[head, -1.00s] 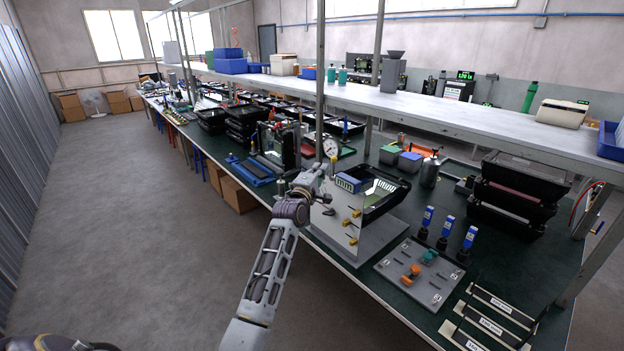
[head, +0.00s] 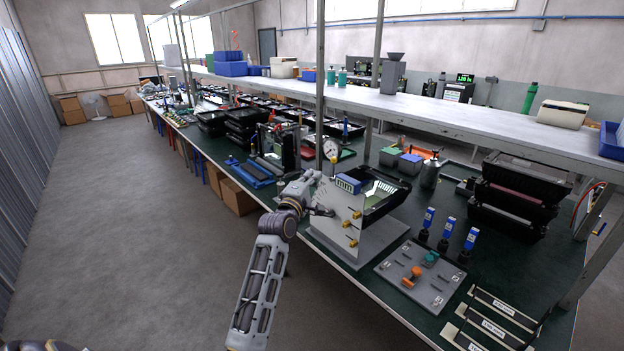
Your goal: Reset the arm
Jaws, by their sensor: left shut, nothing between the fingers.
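My left arm rises from the bottom middle, and its wrist bends over the front edge of the workbench (head: 540,265). My left gripper (head: 327,212) is small and dark, shut and empty, in front of an upright grey plate fixture (head: 345,205) with yellow-handled clamps. I cannot tell whether it touches the plate. A black floodlight housing (head: 385,203) lies open behind that plate, partly hidden by it. My right gripper is out of view.
A flat grey fixture (head: 395,283) with orange and green knobs lies to the right. Blue-topped bottles (head: 447,228), stacked black housings (head: 515,190) and labelled strips (head: 490,322) stand near it. A post (head: 320,80) and shelf (head: 450,115) rise behind. The floor (head: 130,230) at left is clear.

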